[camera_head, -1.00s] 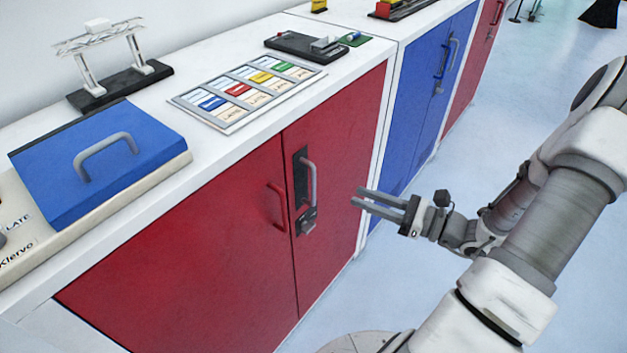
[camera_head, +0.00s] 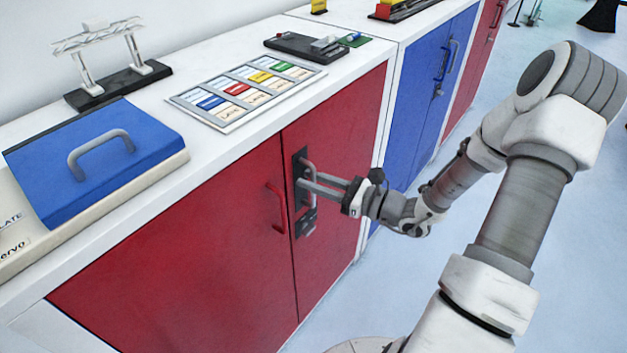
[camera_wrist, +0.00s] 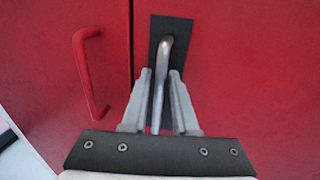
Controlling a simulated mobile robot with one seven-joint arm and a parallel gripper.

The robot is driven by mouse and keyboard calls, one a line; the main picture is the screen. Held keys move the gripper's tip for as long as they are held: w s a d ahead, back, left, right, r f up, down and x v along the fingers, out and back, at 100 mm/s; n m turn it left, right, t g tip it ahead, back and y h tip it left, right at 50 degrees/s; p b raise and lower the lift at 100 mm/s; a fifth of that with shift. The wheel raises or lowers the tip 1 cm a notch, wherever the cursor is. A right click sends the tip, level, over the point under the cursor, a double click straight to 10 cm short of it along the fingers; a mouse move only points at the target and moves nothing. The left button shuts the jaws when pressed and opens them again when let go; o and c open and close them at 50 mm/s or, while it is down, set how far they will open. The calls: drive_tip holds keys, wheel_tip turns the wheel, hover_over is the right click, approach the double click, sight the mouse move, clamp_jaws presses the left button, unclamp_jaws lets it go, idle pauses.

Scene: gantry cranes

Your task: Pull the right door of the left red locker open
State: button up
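The left red locker has a left door (camera_head: 180,260) and a right door (camera_head: 335,235), both of which look closed. The right door carries a grey metal handle (camera_head: 309,168) on a black plate (camera_head: 300,160). In the wrist view the handle (camera_wrist: 160,85) runs between the two fingers of my gripper (camera_wrist: 160,80). There are visible gaps between handle and fingers, so the gripper is open around it. In the head view my gripper (camera_head: 302,188) reaches the handle from the right. The handle's lower end is partly hidden by the fingers. The left door's red handle (camera_wrist: 88,70) is to the left.
A blue double-door locker (camera_head: 425,110) stands beyond the red one. On the white countertop (camera_head: 215,145) are a blue lidded box (camera_head: 90,165), a label panel (camera_head: 245,92) and a small gantry model (camera_head: 115,70).

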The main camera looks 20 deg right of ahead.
clamp_jaws()
idle(1.3)
